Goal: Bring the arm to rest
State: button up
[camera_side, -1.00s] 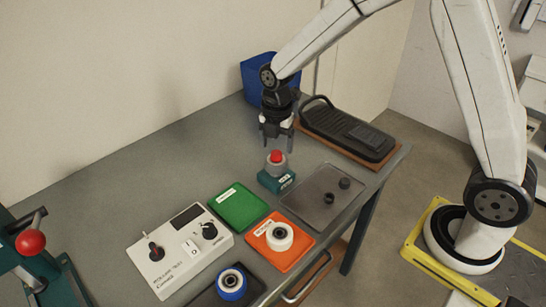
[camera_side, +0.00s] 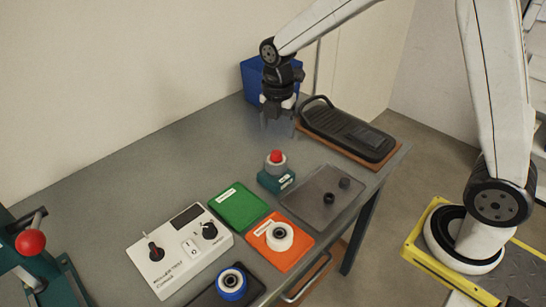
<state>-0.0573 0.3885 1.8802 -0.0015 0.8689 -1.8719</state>
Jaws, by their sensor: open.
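My gripper (camera_side: 279,126) hangs at the end of my arm over the back part of the grey table (camera_side: 150,185). It points down, open, with nothing seen between its fingers. It is in front of the blue bin (camera_side: 252,82) and left of the black pedal-like device (camera_side: 347,130). The red-topped button unit on a teal base (camera_side: 276,180) stands in front of it, apart from it. The exact height of the fingertips above the table is hard to tell.
A green tray (camera_side: 230,217), an orange tray (camera_side: 303,258) with a white roller (camera_side: 280,236), and a grey tray (camera_side: 312,178) with two small black parts lie in front. A white control box (camera_side: 165,277) and a blue-ringed roller (camera_side: 231,283) are nearer. The table's left back is clear.

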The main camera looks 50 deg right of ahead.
jog(key=s+d+f+m+t, duration=0.2)
jog(key=s+m, duration=1.2)
jog(key=m, duration=0.8)
jog(key=shift+s+d+f+t, duration=0.2)
jog(key=shift+s+f+t, duration=0.15)
jog(key=shift+f, duration=0.35)
